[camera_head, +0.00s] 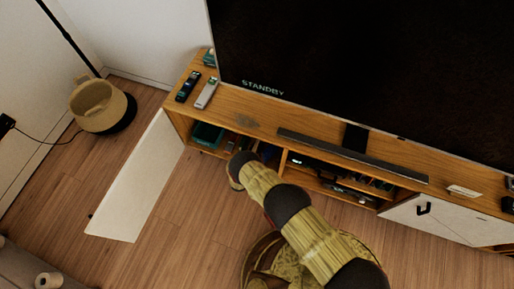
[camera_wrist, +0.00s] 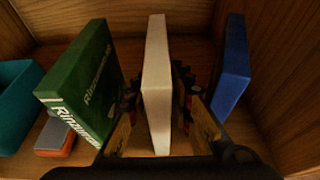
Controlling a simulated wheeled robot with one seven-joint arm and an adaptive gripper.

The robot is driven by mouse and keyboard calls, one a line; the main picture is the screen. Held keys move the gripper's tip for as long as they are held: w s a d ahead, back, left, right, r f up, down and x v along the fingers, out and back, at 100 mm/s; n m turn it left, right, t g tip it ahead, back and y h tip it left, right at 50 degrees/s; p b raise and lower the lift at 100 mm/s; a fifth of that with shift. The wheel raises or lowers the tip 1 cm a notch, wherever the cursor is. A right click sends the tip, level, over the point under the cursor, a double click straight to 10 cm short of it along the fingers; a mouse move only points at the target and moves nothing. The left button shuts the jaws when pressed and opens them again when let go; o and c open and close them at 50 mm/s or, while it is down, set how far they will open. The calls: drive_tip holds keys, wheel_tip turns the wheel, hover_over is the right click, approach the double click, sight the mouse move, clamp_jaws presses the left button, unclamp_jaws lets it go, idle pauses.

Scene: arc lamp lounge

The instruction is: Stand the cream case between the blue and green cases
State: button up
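The cream case (camera_wrist: 156,75) stands upright in the wrist view, between the two fingers of my gripper (camera_wrist: 157,95). The fingers lie close along both its sides and look shut on it. The green case (camera_wrist: 84,85) stands to its left, tilted in the picture, with white lettering on its spine. The blue case (camera_wrist: 233,65) stands to its right, near the compartment's right wall. Gaps show between the cream case and both others. The foot of the cream case is partly hidden by my gripper. In the head view my arm reaches into the cabinet's left compartment, hiding the gripper.
A teal bin (camera_wrist: 18,100) and a small grey and orange object (camera_wrist: 55,138) lie left of the green case. The wooden cabinet (camera_head: 255,108) carries two remotes, a soundbar (camera_head: 350,157) and a large television (camera_head: 370,60). A white door (camera_head: 138,185) stands open at the left.

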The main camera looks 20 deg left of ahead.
drive_tip(key=p+v, duration=0.4)
drive_tip(key=v, duration=0.8)
drive_tip(key=shift+r, duration=0.1)
